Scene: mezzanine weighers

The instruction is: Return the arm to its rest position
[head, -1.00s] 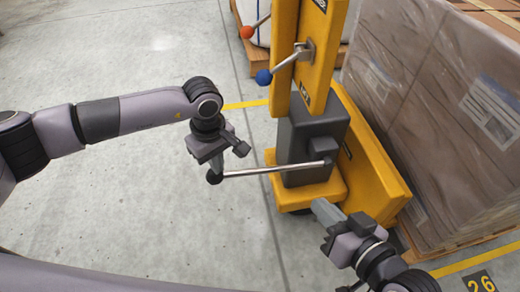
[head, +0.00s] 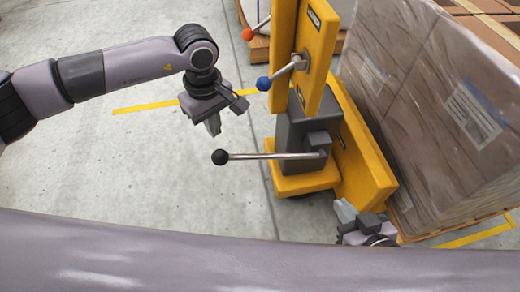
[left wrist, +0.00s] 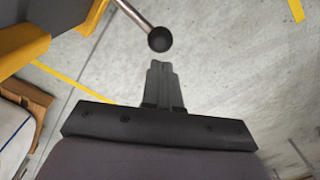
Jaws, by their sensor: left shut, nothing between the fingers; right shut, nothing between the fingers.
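My left gripper (head: 213,127) is shut and empty, pointing down at the left of the yellow machine. It is above and apart from the black ball knob (head: 220,157) on the end of a metal lever. In the left wrist view my left gripper's closed fingers (left wrist: 164,84) show just below the black knob (left wrist: 160,39), with a gap between them. My right gripper (head: 343,211) is shut and empty, low at the right in the head view. Its arm is mostly hidden behind a grey link of mine across the bottom.
The yellow machine (head: 365,160) has a grey housing (head: 295,135), a blue-knobbed lever (head: 263,83) and a red-orange-knobbed lever (head: 248,34). A wrapped pallet load (head: 420,110) stands at the right. The concrete floor (head: 120,160) at the left is clear.

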